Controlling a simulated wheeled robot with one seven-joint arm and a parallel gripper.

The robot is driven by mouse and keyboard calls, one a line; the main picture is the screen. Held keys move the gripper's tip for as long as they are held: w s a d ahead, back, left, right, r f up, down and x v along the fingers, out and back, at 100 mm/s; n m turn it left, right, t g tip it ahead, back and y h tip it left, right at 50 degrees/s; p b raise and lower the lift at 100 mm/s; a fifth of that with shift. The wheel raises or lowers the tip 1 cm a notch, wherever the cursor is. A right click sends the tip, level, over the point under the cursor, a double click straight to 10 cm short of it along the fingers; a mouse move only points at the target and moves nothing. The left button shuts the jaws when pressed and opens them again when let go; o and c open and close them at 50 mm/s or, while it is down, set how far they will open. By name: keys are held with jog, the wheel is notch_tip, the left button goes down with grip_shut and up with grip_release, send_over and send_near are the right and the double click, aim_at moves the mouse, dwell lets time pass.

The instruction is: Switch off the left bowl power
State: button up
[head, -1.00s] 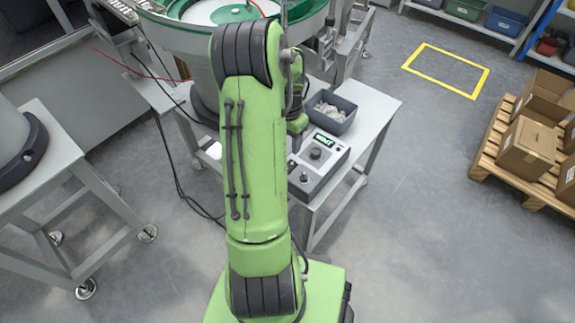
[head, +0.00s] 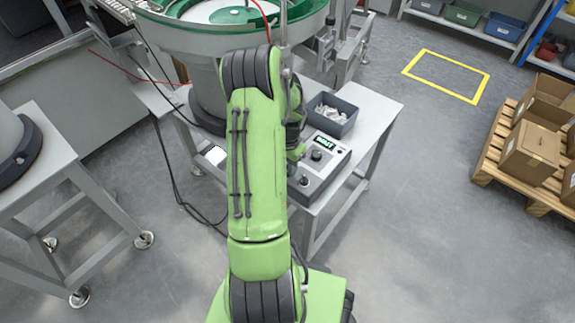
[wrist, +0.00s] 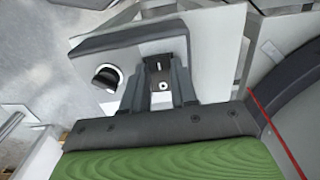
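The left bowl's control box (head: 325,163) stands on the grey table's front corner in the head view. It has a lit green display (head: 324,142) and a dark round knob (head: 316,155). Contact cannot be told. In the head view my arm hides most of the gripper. The switch's position is unclear.
The green-rimmed bowl feeder (head: 160,22) stands behind the box. A grey bin (head: 338,128) of pale parts sits just beyond it. A red cable (wrist: 270,125) runs at right in the wrist view. A pallet (head: 487,165) with cartons is far right; floor between is clear.

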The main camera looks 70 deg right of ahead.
grip_shut()
jog(key=shift+s+d+r+t+y+p, duration=0.25)
jog(key=shift+y+p, duration=0.35)
jog(key=shift+p, duration=0.45)
jog(key=shift+w+d+f+t+y+p, duration=0.15)
jog(key=shift+t+y+p, duration=0.3)
jog(key=shift+y, duration=0.35)
jog(key=o, duration=0.6)
grip_release()
jog(key=shift+o, duration=0.2)
jog(key=p+v, duration=0.4)
jog(key=v, duration=1.1)
jog(key=shift+r, duration=0.4)
